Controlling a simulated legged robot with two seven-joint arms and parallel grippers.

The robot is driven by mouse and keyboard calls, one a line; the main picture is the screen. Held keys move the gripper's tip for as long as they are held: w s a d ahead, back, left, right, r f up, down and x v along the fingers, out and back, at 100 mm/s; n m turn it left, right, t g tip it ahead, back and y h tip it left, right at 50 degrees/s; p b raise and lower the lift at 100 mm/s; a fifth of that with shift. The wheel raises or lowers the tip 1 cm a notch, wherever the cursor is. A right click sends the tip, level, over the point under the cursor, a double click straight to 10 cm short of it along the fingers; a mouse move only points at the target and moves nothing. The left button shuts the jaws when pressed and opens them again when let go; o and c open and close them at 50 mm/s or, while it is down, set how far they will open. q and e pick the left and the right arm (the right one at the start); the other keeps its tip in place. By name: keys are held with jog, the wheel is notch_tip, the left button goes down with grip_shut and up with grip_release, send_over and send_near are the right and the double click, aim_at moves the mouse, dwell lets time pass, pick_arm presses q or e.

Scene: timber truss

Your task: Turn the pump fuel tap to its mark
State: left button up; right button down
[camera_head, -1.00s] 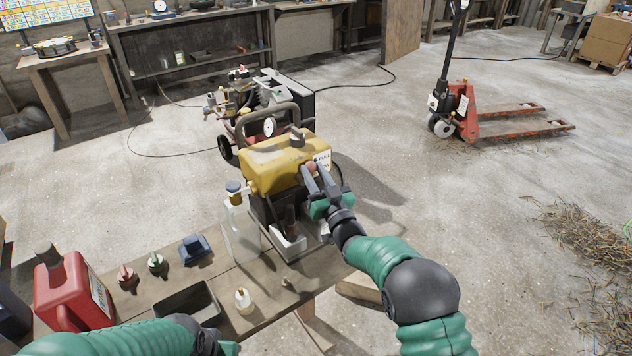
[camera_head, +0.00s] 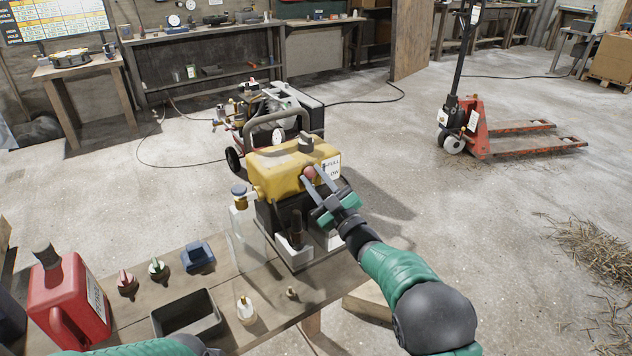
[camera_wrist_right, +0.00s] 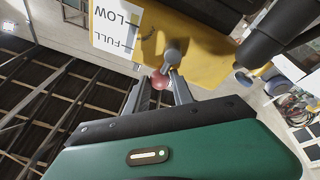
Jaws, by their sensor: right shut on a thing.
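The yellow pump fuel tank (camera_head: 280,168) sits on a dark-bodied pump at the bench's far end. A small red tap knob (camera_head: 310,172) is at the tank's front right, and in the wrist view the red knob (camera_wrist_right: 160,82) sits between the fingertips. My right gripper (camera_head: 316,177) is shut on this tap.
The bench holds a red fuel can (camera_head: 68,300), a dark tray (camera_head: 187,314), a blue block (camera_head: 197,257), small knobs and a clear container (camera_head: 246,235) beside the pump. A wheeled machine (camera_head: 262,112) and red pallet jack (camera_head: 487,132) stand beyond on open floor.

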jog(key=shift+a+f, duration=0.1)
jog(key=shift+f, duration=0.35)
jog(key=c, duration=1.3)
grip_release()
jog(key=shift+o, duration=1)
jog(key=shift+r, duration=0.25)
jog(key=p+v, duration=0.3)
jog(key=v, duration=1.4)
jog(key=shift+r, duration=0.1)
